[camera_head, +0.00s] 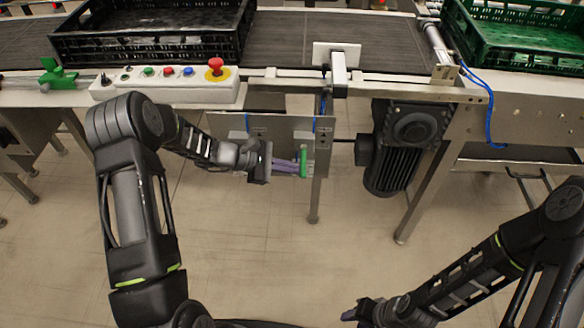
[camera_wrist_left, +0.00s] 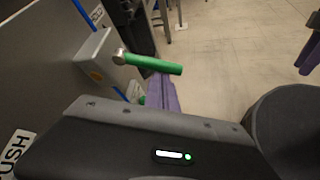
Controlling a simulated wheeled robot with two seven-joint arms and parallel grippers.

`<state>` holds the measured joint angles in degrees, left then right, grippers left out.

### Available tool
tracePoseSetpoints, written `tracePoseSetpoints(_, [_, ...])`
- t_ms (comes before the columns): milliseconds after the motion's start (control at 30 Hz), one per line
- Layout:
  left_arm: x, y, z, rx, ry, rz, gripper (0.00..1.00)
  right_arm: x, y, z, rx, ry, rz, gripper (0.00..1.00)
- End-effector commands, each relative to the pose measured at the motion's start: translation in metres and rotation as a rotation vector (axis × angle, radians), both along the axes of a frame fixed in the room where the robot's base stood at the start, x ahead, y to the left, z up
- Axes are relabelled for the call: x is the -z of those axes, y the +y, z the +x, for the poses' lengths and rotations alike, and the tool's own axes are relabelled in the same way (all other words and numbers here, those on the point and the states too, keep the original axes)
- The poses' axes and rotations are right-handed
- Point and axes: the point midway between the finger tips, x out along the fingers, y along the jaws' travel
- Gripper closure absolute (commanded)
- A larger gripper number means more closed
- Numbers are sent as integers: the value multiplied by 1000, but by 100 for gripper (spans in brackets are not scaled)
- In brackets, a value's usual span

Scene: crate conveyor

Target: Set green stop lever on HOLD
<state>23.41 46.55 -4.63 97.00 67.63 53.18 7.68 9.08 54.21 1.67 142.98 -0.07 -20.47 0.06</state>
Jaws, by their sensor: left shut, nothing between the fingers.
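The green stop lever (camera_head: 303,160) is on a metal panel (camera_head: 230,124) below the conveyor. In the left wrist view its green bar (camera_wrist_left: 155,64) sticks out from a grey box (camera_wrist_left: 97,60) on the panel and lies nearly level in that picture. A label reading HOLD (camera_wrist_left: 97,15) is beyond the box, and one reading PUSH (camera_wrist_left: 16,152) is on the near side. My left gripper (camera_head: 290,167) is shut and empty, its purple fingers beside the lever; I cannot tell whether they touch. My right gripper (camera_head: 352,314) is low in the head view, its finger gap unclear.
A control box (camera_head: 165,90) with a red knob sits on the conveyor's edge above my left arm. A black motor (camera_head: 390,150) hangs right of the panel. A black crate (camera_head: 150,45) and a green crate (camera_head: 515,50) stand above. The floor in front is clear.

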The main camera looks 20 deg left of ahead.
Motion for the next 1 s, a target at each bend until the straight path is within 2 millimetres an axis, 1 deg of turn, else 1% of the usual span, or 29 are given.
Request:
tracePoseSetpoints(733, [-7,-1,-3,2,96,-25,100,-9,0,0,0,0,0,64])
tracePoseSetpoints(1000, [-14,-2,-5,2,204,-52,100,-18,0,0,0,1,0,64])
